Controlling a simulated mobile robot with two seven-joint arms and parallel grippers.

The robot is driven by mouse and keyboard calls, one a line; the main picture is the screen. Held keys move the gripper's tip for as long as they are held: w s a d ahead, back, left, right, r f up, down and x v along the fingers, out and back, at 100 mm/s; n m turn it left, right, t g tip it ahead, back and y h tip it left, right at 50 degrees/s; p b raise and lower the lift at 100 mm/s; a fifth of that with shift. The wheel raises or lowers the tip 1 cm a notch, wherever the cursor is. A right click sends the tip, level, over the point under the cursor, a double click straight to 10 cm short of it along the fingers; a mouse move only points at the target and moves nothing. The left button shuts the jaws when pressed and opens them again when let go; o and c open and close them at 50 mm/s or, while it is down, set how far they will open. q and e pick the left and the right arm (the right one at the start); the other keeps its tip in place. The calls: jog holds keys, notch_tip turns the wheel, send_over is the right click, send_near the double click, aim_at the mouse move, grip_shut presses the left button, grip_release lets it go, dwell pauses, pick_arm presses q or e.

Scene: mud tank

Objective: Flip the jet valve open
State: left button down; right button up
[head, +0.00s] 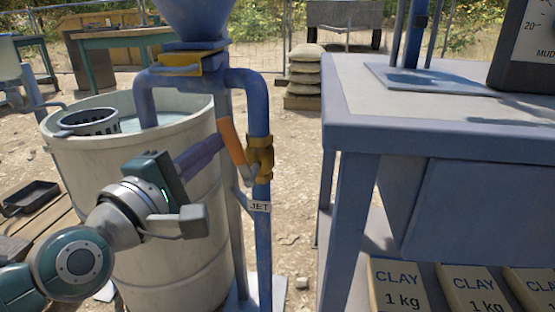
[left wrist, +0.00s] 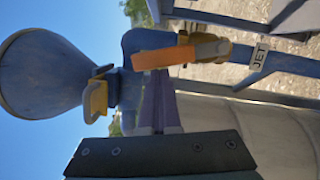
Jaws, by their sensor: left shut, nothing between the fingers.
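The jet valve is a brass body (head: 262,158) on a blue vertical pipe, above a white JET label (head: 260,207). Its orange lever (head: 233,142) slants up and left from the body, at an angle to the pipe. My left gripper (head: 220,137) is shut and empty, its purple-grey fingers pointing at the lever from the left. In the left wrist view the lever (left wrist: 166,58) crosses just beyond the fingertips (left wrist: 159,76). The fingertips are at the lever or very close; I cannot tell whether they touch. My right gripper is not in view.
A pale drum (head: 190,240) with liquid and a dark strainer basket (head: 88,122) stands behind my left arm. A blue hopper (head: 195,15) with a yellow slide (head: 190,63) is above. A blue-grey bench (head: 420,140) stands right, with clay bags (head: 398,287) below.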

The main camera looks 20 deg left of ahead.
pick_arm(q)
jog(key=shift+w+d+r+m+p, duration=0.2)
jog(key=shift+d+r+m+p, duration=0.3)
jog(key=shift+d+m+p, duration=0.25)
jog(key=shift+d+p, duration=0.25)
jog(key=shift+p, duration=0.15)
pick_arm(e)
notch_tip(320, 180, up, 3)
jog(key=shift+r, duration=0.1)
pick_arm(q)
jog(key=shift+w+d, duration=0.1)
